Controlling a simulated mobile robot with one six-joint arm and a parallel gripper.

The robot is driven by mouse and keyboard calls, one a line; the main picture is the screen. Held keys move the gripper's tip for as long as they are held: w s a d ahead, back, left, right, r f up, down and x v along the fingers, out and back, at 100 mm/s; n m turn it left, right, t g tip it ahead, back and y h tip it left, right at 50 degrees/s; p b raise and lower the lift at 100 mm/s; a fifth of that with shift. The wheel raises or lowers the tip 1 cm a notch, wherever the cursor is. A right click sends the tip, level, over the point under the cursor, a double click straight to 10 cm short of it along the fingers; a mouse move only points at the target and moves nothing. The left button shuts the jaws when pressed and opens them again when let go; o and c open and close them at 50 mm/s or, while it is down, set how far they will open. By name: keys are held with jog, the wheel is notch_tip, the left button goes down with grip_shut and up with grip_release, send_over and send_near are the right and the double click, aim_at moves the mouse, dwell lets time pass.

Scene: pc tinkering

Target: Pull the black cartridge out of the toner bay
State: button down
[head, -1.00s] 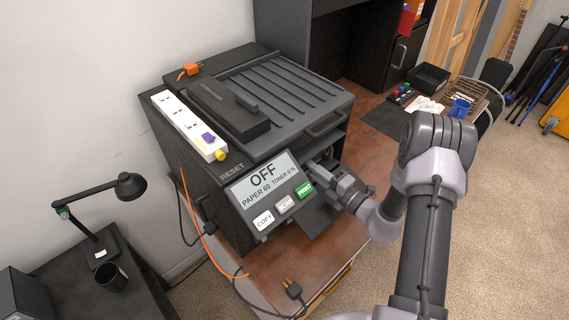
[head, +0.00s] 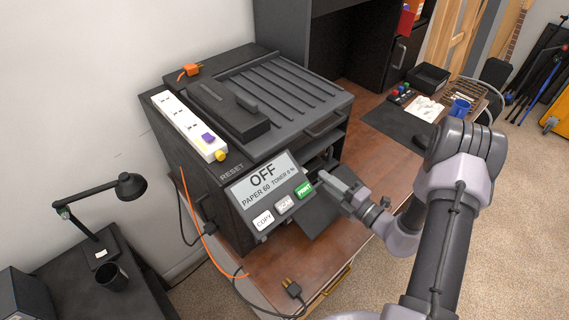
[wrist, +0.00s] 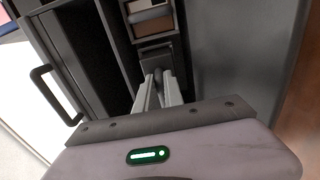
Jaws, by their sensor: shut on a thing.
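The dark copier (head: 225,175) stands on the brown table with its front compartment open. My gripper (head: 325,179) is in front of that opening, partly behind the control panel. In the wrist view my gripper's two pale fingers (wrist: 158,92) are shut on the grey handle of the black cartridge (wrist: 155,54). The cartridge's dark end shows just beyond the fingertips. How far it sits inside the toner bay cannot be told. In the head view the cartridge cannot be made out clearly.
The tilted control panel (head: 270,192) reads OFF and toner 0 % and juts out close to my gripper. A white power strip (head: 188,125) lies on the copier. A loose black plug (head: 293,290) lies at the table's front. A blue mug (head: 460,108) stands farther right.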

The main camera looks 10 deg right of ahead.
jog(key=c, duration=1.4)
grip_release()
jog(key=shift+o, duration=0.2)
jog(key=shift+s, duration=0.1)
